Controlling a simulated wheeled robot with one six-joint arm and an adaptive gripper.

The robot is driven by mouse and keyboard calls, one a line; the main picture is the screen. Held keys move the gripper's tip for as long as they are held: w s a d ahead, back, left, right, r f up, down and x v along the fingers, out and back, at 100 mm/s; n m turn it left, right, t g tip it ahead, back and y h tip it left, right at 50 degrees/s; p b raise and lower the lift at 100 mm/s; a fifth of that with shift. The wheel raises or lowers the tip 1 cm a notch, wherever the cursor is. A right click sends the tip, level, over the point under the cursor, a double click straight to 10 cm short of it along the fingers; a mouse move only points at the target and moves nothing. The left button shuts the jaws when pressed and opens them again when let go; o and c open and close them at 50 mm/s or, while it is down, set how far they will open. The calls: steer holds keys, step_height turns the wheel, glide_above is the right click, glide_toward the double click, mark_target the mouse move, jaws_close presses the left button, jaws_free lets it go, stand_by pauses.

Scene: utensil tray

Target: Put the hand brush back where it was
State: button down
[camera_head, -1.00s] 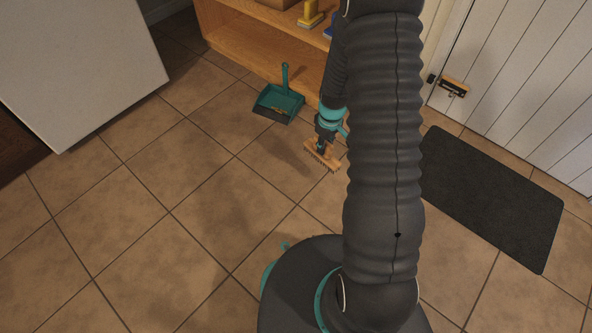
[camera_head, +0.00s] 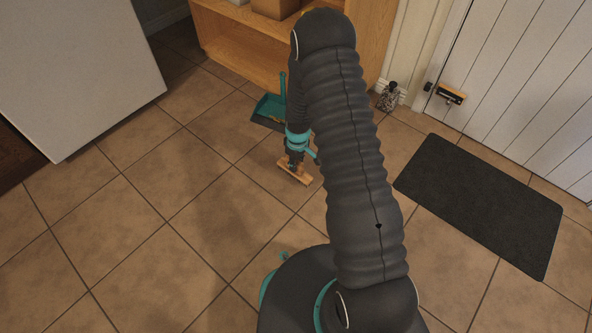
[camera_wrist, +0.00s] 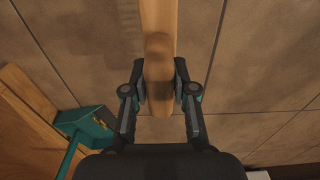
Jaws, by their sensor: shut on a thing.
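The hand brush (camera_head: 305,179) has a light wooden body and is just above or at the tiled floor in the head view; I cannot tell whether it touches. In the wrist view its long wooden body (camera_wrist: 158,25) runs up from between my fingers. My gripper (camera_head: 295,163) is shut on the brush, with a finger on each side of it (camera_wrist: 159,92). A teal dustpan (camera_head: 266,112) with an upright handle lies on the floor behind my gripper, partly hidden by my arm. Its teal edge and handle show at the lower left of the wrist view (camera_wrist: 88,126).
A wooden shelf unit (camera_head: 234,63) with boxes stands at the back. A white cabinet (camera_head: 75,70) is at the left. A dark mat (camera_head: 480,205) lies before the white door at the right. A patterned object (camera_head: 387,97) stands by the wall. Floor left of the brush is clear.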

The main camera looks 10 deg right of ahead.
steer(key=shift+w+f+b, duration=0.1)
steer(key=shift+f+b, duration=0.2)
steer(key=shift+f, duration=1.75)
steer(key=shift+f, duration=0.2)
steer(key=c, duration=0.9)
jaws_free()
steer(key=shift+c, duration=0.2)
